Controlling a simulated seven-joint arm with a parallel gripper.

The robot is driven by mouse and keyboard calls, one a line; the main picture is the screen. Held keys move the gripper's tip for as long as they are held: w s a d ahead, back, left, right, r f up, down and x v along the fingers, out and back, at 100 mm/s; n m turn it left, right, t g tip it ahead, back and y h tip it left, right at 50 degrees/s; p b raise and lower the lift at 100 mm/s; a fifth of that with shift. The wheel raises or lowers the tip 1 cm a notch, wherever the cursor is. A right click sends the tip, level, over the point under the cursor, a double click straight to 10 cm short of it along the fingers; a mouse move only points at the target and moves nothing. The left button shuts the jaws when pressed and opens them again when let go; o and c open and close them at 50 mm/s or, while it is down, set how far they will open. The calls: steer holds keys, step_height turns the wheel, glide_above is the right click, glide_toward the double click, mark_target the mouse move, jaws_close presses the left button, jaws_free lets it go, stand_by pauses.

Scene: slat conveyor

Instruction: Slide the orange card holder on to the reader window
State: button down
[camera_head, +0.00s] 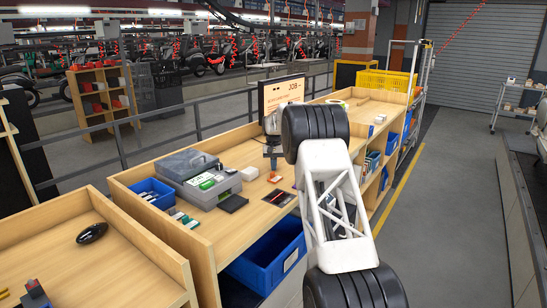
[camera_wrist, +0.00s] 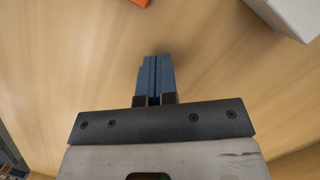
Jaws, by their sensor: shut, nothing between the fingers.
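My gripper (camera_head: 273,166) hangs over the bench below the monitor, its blue fingers (camera_wrist: 154,78) shut together with nothing between them. A small orange piece (camera_head: 275,178), which looks like the card holder, lies on the wood just below the fingertips in the head view. In the wrist view an orange corner (camera_wrist: 140,2) shows at the top edge, apart from the fingers; the rest is cut off. A dark flat panel with an orange-red edge (camera_head: 279,198) lies nearer the front; I cannot tell whether it is the reader window.
A white box (camera_head: 250,173) stands left of the fingers; a pale box (camera_wrist: 290,15) is top right in the wrist view. Left are a grey case (camera_head: 190,165), a black pad (camera_head: 232,203) and a blue bin (camera_head: 151,191). The monitor (camera_head: 283,93) stands behind.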

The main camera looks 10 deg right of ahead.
mark_target(276, 191)
steer(key=shift+s+a+r, duration=0.1)
steer(key=shift+s, duration=0.85)
steer(key=shift+s+a+r, duration=0.1)
steer(key=shift+s, duration=0.85)
steer(key=shift+s, duration=0.15)
steer(key=shift+s+a+f, duration=0.1)
steer(key=shift+s+a, duration=0.1)
steer(key=shift+s, duration=2)
steer(key=shift+s+a+r, duration=0.1)
steer(key=shift+s+a, duration=0.1)
steer(key=shift+s, duration=2.05)
steer(key=shift+s+a+f, duration=0.1)
steer(key=shift+s+a, duration=0.1)
steer(key=shift+s, duration=2)
steer(key=shift+w, duration=0.1)
steer(key=shift+w, duration=0.4)
steer(key=w, duration=0.1)
steer(key=w+r, duration=0.1)
steer(key=w, duration=0.1)
steer(key=shift+w+d, duration=0.2)
steer(key=v, duration=0.9)
